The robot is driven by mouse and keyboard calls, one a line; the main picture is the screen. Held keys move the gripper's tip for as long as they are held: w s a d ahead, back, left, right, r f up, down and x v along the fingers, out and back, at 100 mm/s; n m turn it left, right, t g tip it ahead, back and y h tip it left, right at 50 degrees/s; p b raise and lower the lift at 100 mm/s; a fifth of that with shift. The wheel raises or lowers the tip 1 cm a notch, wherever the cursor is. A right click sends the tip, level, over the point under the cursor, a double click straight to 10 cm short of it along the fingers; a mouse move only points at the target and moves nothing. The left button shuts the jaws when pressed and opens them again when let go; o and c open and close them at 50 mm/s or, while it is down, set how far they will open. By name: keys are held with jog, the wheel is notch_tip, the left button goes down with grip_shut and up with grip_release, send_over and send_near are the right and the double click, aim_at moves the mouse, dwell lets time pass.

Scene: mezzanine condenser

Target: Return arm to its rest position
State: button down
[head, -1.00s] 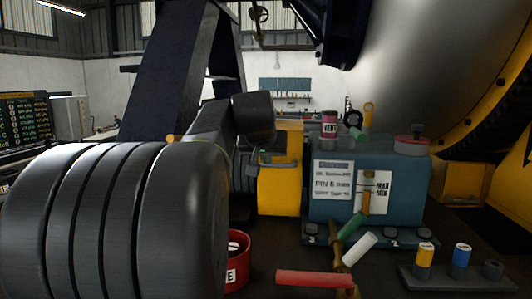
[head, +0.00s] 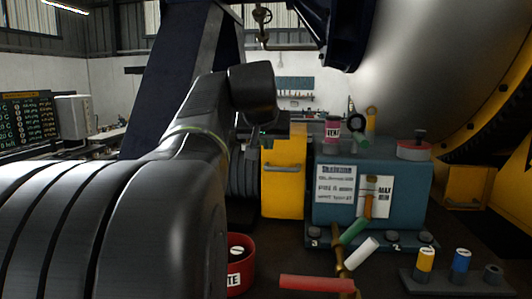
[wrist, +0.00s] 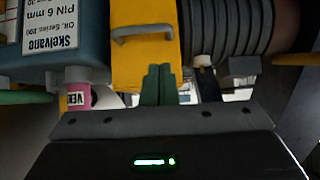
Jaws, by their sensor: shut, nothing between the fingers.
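My arm reaches in from the left of the head view, with its dark wrist raised in front of the blue leg. My gripper (wrist: 158,72) shows in the wrist view as two dark green fingers, closed together with nothing held between them. In the wrist view the fingers overlap the yellow block (wrist: 145,50) with its grey handle; contact cannot be told. In the head view the gripper end is small and dark, near the upper left of that yellow block (head: 284,185).
A blue-green box (head: 410,170) with labels, a pink VENT can (head: 332,128) and a red-lidded piece (head: 414,150) stands right of the arm. A red bin (head: 240,270), a red rod (head: 316,283) and a rack (head: 460,284) with coloured cylinders are in front.

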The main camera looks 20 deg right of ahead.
jog(key=v, duration=0.5)
jog(key=shift+s+f, duration=0.1)
jog(key=shift+f, duration=0.05)
jog(key=f+b+x, duration=0.1)
jog(key=x, duration=1.2)
jog(key=shift+s+a+b, duration=0.2)
jog(key=shift+s+b, duration=0.1)
jog(key=shift+s, duration=0.05)
jog(key=shift+a+f, duration=0.1)
jog(key=shift+a, duration=0.05)
